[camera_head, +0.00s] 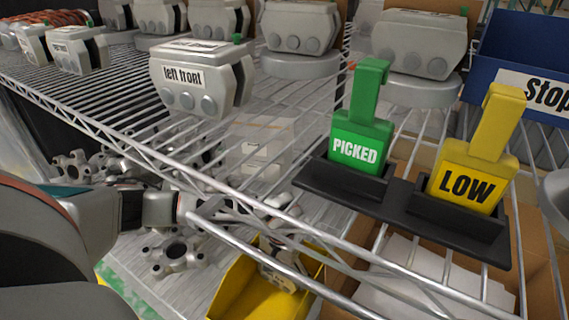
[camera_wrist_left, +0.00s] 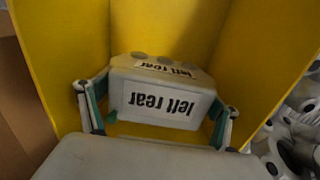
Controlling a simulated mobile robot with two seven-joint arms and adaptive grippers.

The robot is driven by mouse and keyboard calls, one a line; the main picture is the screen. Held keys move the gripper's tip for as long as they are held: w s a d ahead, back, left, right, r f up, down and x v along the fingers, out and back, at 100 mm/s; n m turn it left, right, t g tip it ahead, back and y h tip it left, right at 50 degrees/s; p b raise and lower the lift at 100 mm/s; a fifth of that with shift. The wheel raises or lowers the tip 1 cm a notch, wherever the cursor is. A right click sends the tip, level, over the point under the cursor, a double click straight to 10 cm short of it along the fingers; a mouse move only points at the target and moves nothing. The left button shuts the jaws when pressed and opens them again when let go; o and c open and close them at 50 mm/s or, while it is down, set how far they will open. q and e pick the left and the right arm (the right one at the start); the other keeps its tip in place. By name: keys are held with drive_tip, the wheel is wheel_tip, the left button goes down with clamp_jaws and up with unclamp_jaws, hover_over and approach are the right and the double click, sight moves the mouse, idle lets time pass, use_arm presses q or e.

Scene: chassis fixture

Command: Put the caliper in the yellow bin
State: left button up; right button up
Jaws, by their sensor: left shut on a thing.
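The caliper (camera_wrist_left: 160,92), a grey block labelled "left rear", sits between the fingers of my left gripper (camera_wrist_left: 158,118) in the left wrist view. The gripper is shut on it, one finger on each side. The yellow bin (camera_wrist_left: 60,45) surrounds it, its walls rising behind and on both sides. I cannot tell whether the caliper touches the bin floor. In the head view the yellow bin (camera_head: 238,288) is below the wire shelf, partly hidden by the shelf's wires, with the caliper (camera_head: 279,278) partly visible inside. My left arm reaches in from the left, under the shelf. My right gripper is not in view.
The wire shelf (camera_head: 110,108) crosses above my left arm. On it stand a caliper labelled "left front" (camera_head: 196,88), several others, and a black holder (camera_head: 385,205) with green "PICKED" (camera_head: 358,150) and yellow "LOW" (camera_head: 466,180) tags. Grey metal parts (camera_head: 172,252) lie below, left of the bin.

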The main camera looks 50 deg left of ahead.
use_arm(q)
drive_tip(key=shift+w+r, duration=0.25)
drive_tip(key=shift+r, duration=0.2)
drive_tip(key=shift+f, duration=0.1)
drive_tip(key=shift+f, duration=0.35)
drive_tip(key=shift+f, duration=0.2)
drive_tip(key=o, duration=1.9)
drive_tip(key=shift+s+f, duration=0.1)
drive_tip(key=shift+s, duration=0.05)
